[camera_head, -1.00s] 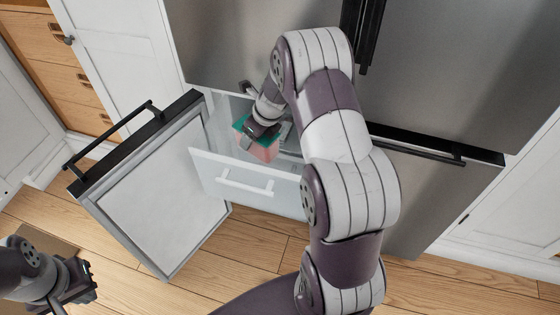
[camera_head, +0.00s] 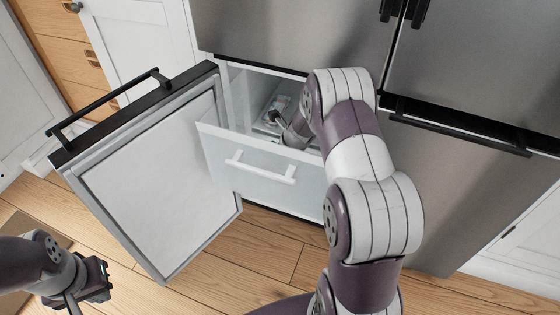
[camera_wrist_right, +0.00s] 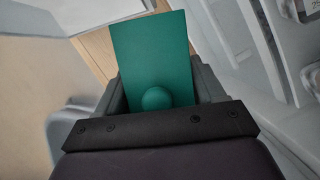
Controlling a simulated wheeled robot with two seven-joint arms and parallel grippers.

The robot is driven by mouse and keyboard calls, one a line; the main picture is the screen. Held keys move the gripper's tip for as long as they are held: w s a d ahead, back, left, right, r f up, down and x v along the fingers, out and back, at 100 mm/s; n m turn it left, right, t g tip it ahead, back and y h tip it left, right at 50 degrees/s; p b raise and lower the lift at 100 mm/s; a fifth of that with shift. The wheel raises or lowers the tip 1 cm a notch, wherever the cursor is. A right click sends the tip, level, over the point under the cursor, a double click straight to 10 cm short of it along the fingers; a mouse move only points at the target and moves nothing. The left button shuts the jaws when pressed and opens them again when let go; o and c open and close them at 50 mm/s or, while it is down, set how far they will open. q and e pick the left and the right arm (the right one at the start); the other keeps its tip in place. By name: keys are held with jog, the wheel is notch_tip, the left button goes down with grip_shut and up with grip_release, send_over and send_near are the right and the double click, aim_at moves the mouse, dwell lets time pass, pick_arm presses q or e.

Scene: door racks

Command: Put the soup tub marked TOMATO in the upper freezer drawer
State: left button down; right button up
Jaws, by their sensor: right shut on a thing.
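A tub with a flat green lid and round knob (camera_wrist_right: 155,60) fills the middle of the right wrist view. My right gripper (camera_wrist_right: 157,96) is shut on it, with a finger on each side of the knob. No TOMATO mark is readable.
The freezer door (camera_head: 155,175) stands open to the left, with a black handle bar (camera_head: 105,100). The closed steel door (camera_head: 440,190) is on the right. Wood floor (camera_head: 210,265) in front is clear.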

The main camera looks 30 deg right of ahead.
jog(key=o, duration=1)
jog(key=shift+r, duration=0.1)
jog(key=p+v, duration=0.5)
jog(key=v, duration=0.6)
jog(key=shift+s+r+p, duration=0.25)
jog(key=shift+r+p, duration=0.05)
jog(key=shift+r, duration=0.15)
